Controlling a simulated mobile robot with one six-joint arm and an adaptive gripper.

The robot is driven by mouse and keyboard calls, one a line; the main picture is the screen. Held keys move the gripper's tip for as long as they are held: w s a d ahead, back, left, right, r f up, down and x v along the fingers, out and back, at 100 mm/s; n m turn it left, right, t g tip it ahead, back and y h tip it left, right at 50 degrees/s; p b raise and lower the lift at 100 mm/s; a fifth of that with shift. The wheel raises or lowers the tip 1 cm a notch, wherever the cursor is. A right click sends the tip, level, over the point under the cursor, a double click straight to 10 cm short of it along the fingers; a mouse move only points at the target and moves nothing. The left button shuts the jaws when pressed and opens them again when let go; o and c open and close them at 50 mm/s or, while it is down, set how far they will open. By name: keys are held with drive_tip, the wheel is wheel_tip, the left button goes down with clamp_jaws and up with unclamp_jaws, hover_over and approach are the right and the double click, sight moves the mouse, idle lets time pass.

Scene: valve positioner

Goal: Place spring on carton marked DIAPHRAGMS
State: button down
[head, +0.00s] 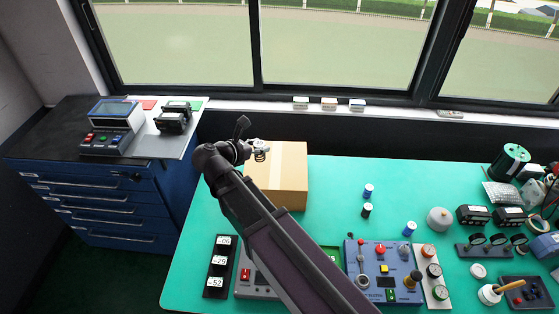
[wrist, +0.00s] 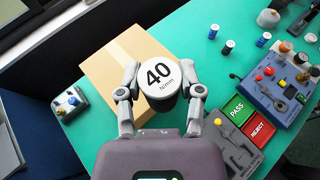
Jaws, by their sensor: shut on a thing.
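The spring (wrist: 158,73) has a round white top reading "40 N/mm" and a dark body. My gripper (wrist: 160,84) is shut on it, one finger on each side. In the head view my gripper (head: 248,151) is at the carton's far left corner, and the small spring (head: 260,152) shows there against the carton top. The brown carton (head: 285,175) stands on the green bench's left part; its top also shows in the wrist view (wrist: 103,62), behind and below the spring. I cannot tell whether spring and carton touch. No DIAPHRAGMS lettering is readable.
Blue and black spools (head: 368,190) stand right of the carton. A blue control panel (head: 383,270) and a black strip with number tags (head: 218,267) lie nearer. A blue drawer cabinet (head: 90,195) stands left. The bench is bare just right of the carton.

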drive_tip(key=shift+d, duration=0.2)
drive_tip(key=shift+w+d+f+b, duration=0.15)
drive_tip(key=shift+w+f+b, duration=0.05)
drive_tip(key=shift+f+b, duration=0.2)
drive_tip(key=w+d+f+b, duration=0.1)
drive_tip(key=d+f+b, duration=0.2)
drive_tip(key=f+b, duration=0.5)
drive_tip(key=w+d+f+b, duration=0.1)
drive_tip(key=d+f+b, duration=0.3)
drive_tip(key=f+b, duration=0.4)
drive_tip(key=shift+d+f, duration=0.15)
drive_tip(key=shift+d, duration=0.15)
drive_tip(key=shift+w, duration=0.2)
drive_tip(key=b, duration=0.2)
hover_over(268, 168)
drive_tip(key=s, duration=0.1)
drive_tip(key=shift+s+d+f, duration=0.2)
drive_tip(key=shift+d+f, duration=0.15)
drive_tip(key=shift+f, duration=0.3)
drive_tip(key=shift+w+a, duration=0.35)
drive_tip(key=shift+w, duration=0.2)
wheel_tip(268, 168, down, 4)
drive_tip(key=b, duration=0.3)
drive_tip(key=shift+r, duration=0.15)
